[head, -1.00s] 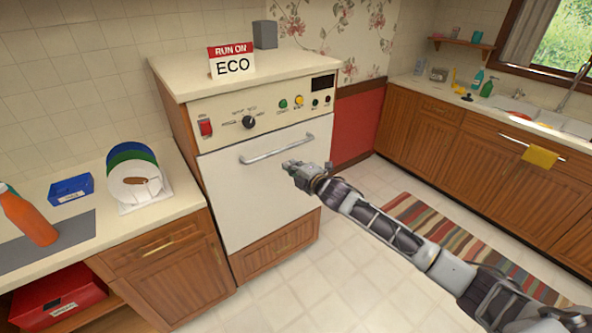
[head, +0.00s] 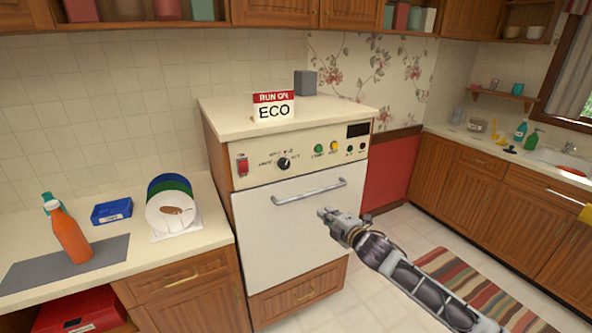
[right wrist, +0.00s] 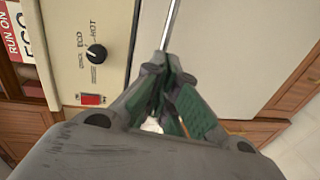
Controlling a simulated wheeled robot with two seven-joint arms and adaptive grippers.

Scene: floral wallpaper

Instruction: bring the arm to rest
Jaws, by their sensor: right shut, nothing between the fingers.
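My right gripper (head: 328,215) is shut and empty, held in front of the white door (head: 265,240) of the dishwasher-like appliance, below its handle (head: 308,192). In the right wrist view the shut fingers (right wrist: 165,70) show against the door, and the handle bar (right wrist: 171,25) appears beyond their tips; I cannot tell the gap there. The door is shut. The control panel has a black knob (head: 284,163), a red switch (head: 242,166) and several small buttons. My left gripper is not in view.
A "RUN ON ECO" sign (head: 273,107) and a grey box (head: 305,83) stand on the appliance top. The left counter holds an orange bottle (head: 69,235), a blue tray (head: 111,211) and racked plates (head: 171,210). A striped rug (head: 460,285) lies on the floor at right.

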